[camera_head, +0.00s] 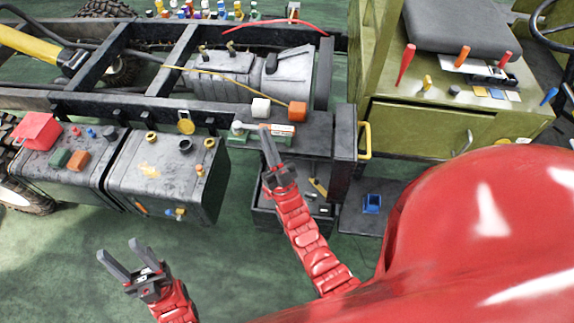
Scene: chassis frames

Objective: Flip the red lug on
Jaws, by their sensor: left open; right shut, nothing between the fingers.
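A small pale unit (242,131) with a greenish left end and a reddish strip (283,129) sits on the edge of the dark chassis frame. The reddish strip may be the red lug; it is too small to be sure of its position. My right gripper (264,129) is shut and empty, with its fingertips over the middle of this unit, hiding part of it. I cannot tell whether they touch it. My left gripper (117,247) is open and empty over the green floor at the lower left, well apart from the unit.
A white block (261,108) and an orange block (298,111) stand just behind the unit. Two dark tanks (165,180) with caps hang left of my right arm. An olive cabinet (420,125) with a yellow handle (365,140) stands right. The floor at lower left is clear.

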